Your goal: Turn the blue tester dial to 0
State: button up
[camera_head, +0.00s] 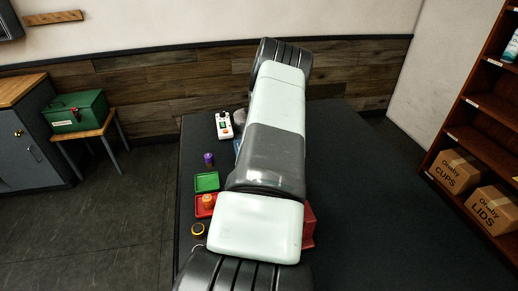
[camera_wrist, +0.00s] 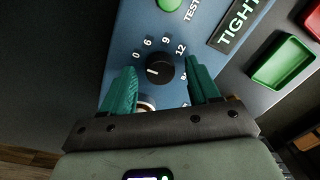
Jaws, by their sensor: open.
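In the wrist view, the blue tester (camera_wrist: 130,35) fills the middle, tilted in the picture. Its black round dial (camera_wrist: 160,68) has the numbers 0, 6, 9 and 12 around its upper side. A short white pointer mark lies on the dial's left part, pointing roughly left, near the 0 side; its exact setting is hard to tell. My gripper (camera_wrist: 162,67) has its teal fingers open, one on each side of the dial, with gaps showing. In the head view, only a blue sliver of the tester (camera_head: 237,146) shows; my arm hides the rest and the gripper.
A green button (camera_wrist: 168,4) and a "TIGHT" label (camera_wrist: 238,24) are near the dial. A green tray (camera_wrist: 284,64) lies to the right; it also shows in the head view (camera_head: 207,182). A white handheld device (camera_head: 224,126) and purple cylinder (camera_head: 208,159) stand on the black table.

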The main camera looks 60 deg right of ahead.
notch_tip(320, 180, up, 10)
jog(key=shift+d+r, duration=0.25)
dwell(0.6)
